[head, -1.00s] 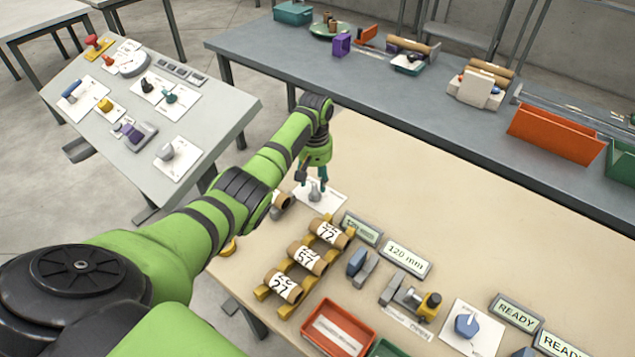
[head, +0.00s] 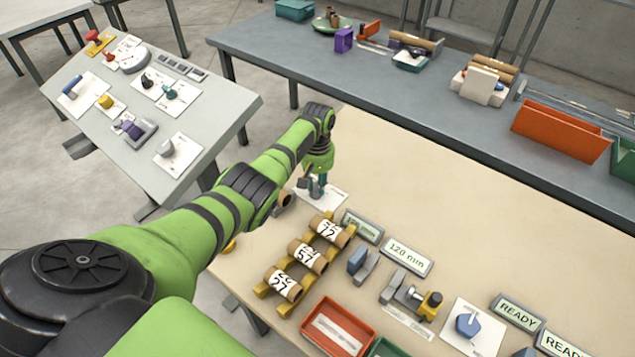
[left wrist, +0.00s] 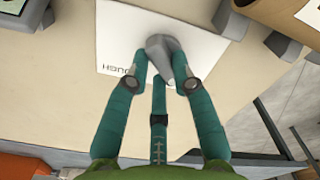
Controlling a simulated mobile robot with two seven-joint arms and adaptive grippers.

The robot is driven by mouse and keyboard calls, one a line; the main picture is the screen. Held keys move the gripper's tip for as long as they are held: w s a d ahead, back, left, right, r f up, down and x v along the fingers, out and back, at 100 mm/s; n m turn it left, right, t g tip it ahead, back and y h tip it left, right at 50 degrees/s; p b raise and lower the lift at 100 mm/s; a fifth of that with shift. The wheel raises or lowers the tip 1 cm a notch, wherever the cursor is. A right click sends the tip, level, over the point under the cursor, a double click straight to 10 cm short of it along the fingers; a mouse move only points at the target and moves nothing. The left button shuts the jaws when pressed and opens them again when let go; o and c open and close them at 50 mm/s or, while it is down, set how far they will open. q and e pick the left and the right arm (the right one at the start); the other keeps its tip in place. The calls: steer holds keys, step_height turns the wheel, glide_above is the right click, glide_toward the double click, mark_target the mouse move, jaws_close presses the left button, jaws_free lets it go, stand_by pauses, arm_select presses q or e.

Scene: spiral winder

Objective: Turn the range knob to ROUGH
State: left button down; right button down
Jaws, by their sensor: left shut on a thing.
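The range knob is a grey knob (left wrist: 161,44) on a white card (left wrist: 205,47) lying on the beige table. In the left wrist view its paler narrow end points toward the bottom, slightly right. Lettering on the card's left side is only partly readable; one word ends in "UGH". My left gripper (left wrist: 160,72) is shut on the knob, with a teal finger at each side of it and a third finger below. In the head view my left gripper (head: 318,187) is low over the card (head: 333,196) and largely hides the knob. My right gripper is not in view.
Just in front of the card stand several labelled rolls on yellow holders (head: 264,292), close to my left arm. Display plates (head: 407,256), a red tray (head: 308,337) and a blue knob (head: 467,324) lie further right. The table behind the card is clear.

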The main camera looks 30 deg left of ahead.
arm_select(q)
steer(key=shift+s+m+p, duration=0.1)
steer(key=shift+m+p, duration=0.45)
steer(key=shift+m, duration=1.35)
steer(key=m, duration=0.4)
steer(key=shift+s+m+p, duration=0.1)
steer(key=shift+m+p, duration=0.2)
steer(key=shift+p, duration=0.1)
steer(key=m, duration=0.4)
steer(key=shift+s, duration=0.15)
steer(key=m, duration=0.5)
steer(key=shift+s+f, duration=0.1)
steer(key=shift+m, duration=0.4)
steer(key=c, duration=1)
jaws_free()
steer(key=shift+c, duration=0.2)
